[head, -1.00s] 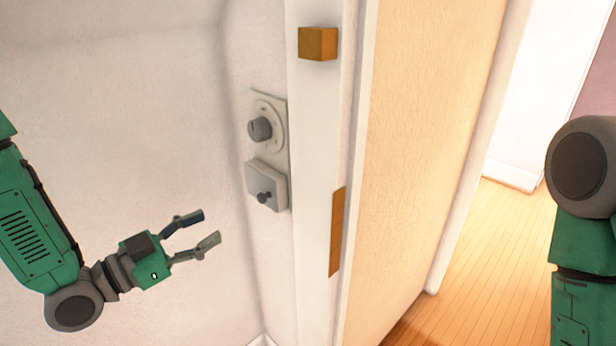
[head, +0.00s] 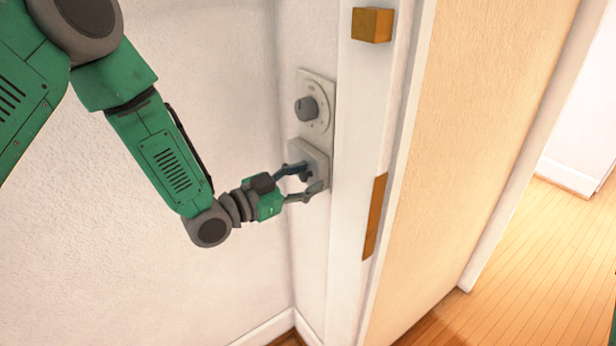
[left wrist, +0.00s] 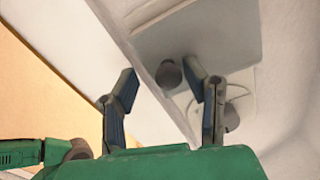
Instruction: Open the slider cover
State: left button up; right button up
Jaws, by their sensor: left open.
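The slider cover (head: 318,157) is a pale grey square plate on the wall panel, below a round dial. Its small dark knob is partly hidden by my fingers in the head view. In the left wrist view the cover (left wrist: 215,35) fills the upper middle, and its knob (left wrist: 168,76) shows between the fingers, nearer the right-hand one. My left gripper (head: 311,178) is open at the cover, with its fingers on either side of the knob. I cannot tell whether a finger touches the knob. My right gripper is not in view.
The grey dial (head: 307,109) sits just above the cover. A white door frame (head: 350,150) stands close on the right, with a wooden block (head: 372,24) near its top. A tan door (head: 470,130) is beyond it. The wall (head: 230,60) left of the panel is bare.

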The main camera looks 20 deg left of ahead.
pick_arm(q)
jog(key=shift+w+a+f, duration=0.1)
jog(key=shift+w+a, duration=0.05)
jog(key=shift+a, duration=0.85)
jog(key=shift+c, duration=0.9)
jog(key=c, duration=0.6)
jog(key=shift+d, duration=0.2)
grip_shut()
jog(key=shift+w+d, duration=0.1)
jog(key=shift+d, duration=0.35)
jog(key=shift+s+a+m+g+h, duration=0.2)
jog(key=shift+a+m+g+h, duration=0.5)
jog(key=shift+a+h, duration=0.05)
jog(key=shift+s+a+m+g+h, duration=0.15)
jog(key=shift+a+m+g+h, duration=0.55)
jog(key=shift+h, duration=0.05)
jog(key=shift+s+a+m+g+h+b, duration=0.1)
jog(key=shift+a+m+g+h+b, duration=0.1)
jog(key=shift+a+m+g+h, duration=0.4)
jog(key=shift+a+m+g+h+b, duration=0.15)
jog(key=shift+m+g+h, duration=0.2)
jog(key=shift+g, duration=0.5)
jog(key=shift+s+a+m+g+h+b, duration=0.1)
jog(key=shift+a+m+g+h+b, duration=0.1)
jog(key=shift+a+m+g+h, duration=0.35)
jog(key=shift+d+r, duration=0.1)
jog(key=shift+r, duration=0.1)
